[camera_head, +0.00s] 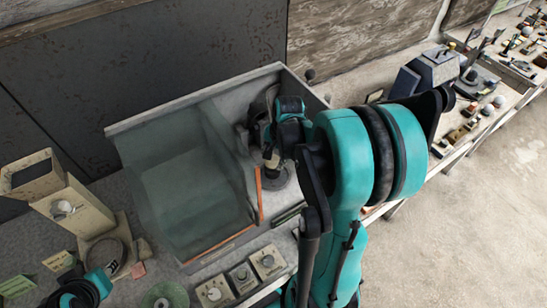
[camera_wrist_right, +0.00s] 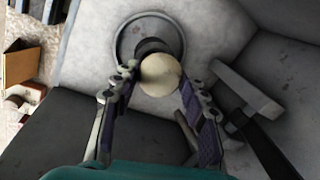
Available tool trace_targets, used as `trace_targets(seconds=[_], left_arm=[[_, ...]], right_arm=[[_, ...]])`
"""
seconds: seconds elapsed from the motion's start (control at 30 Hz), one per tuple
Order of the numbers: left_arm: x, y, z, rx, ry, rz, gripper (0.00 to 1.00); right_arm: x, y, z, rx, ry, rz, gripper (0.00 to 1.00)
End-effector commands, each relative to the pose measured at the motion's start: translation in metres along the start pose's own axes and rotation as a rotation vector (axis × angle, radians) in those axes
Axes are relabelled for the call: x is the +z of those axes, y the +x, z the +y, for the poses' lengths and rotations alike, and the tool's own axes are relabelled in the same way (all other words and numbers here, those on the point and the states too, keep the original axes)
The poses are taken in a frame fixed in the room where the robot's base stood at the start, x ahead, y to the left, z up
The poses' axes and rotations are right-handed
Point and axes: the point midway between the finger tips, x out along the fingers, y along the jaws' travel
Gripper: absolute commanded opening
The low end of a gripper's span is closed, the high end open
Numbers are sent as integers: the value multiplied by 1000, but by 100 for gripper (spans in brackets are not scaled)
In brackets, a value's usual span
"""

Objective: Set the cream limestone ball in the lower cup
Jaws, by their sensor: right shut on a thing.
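The cream limestone ball (camera_wrist_right: 160,74) is held between the fingers of my right gripper (camera_wrist_right: 158,82) in the wrist view. In the head view the right gripper (camera_head: 268,148) is inside the open-topped booth, and the ball shows as a small pale patch (camera_head: 271,161) below it. Past the ball in the wrist view is a dark cup (camera_wrist_right: 148,46) on a round grey base (camera_wrist_right: 124,38); the ball hides part of the cup. The base also shows in the head view (camera_head: 277,182). I cannot tell the height of the ball over it.
The booth has pale walls (camera_head: 190,97) and a glassy front panel (camera_head: 185,185). In the wrist view, a dark bar with a pale block (camera_wrist_right: 245,90) lies to the right of the fingers. Control boxes (camera_head: 241,277) stand in front of the booth.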

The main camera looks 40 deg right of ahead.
Motion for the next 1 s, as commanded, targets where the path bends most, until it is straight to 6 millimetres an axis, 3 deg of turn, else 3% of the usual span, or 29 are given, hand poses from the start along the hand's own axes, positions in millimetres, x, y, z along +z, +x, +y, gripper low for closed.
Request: trace_targets(seconds=[1.0], left_arm=[[11,15,0,0,0,0,32]], right_arm=[[0,21,4,0,0,0,15]])
